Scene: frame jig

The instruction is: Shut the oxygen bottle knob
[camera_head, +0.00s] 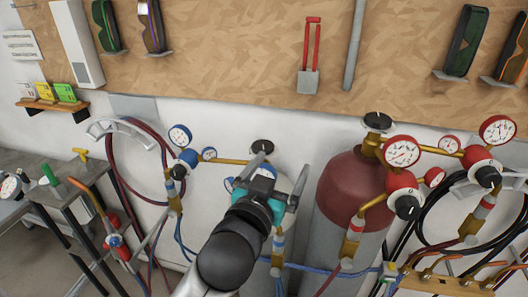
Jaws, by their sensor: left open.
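The pale oxygen bottle (214,193) stands against the wall at the middle of the head view, with blue-trimmed gauges at its left. Its black knob (262,146) sits on top. My left gripper (276,171) is in front of this bottle, just below and to the right of the knob in the picture. Its two grey fingers are apart, with nothing seen between them. Whether a finger touches the knob, I cannot tell. My arm and gripper hide much of the bottle and its middle gauge. My right gripper is not in view.
A dark red bottle (352,185) with its own black knob (378,121) and red gauges (402,152) stands close on the right. Hoses (120,180) hang at the left. A wooden board (230,60) with hanging tools is behind. A metal cart (75,190) stands left.

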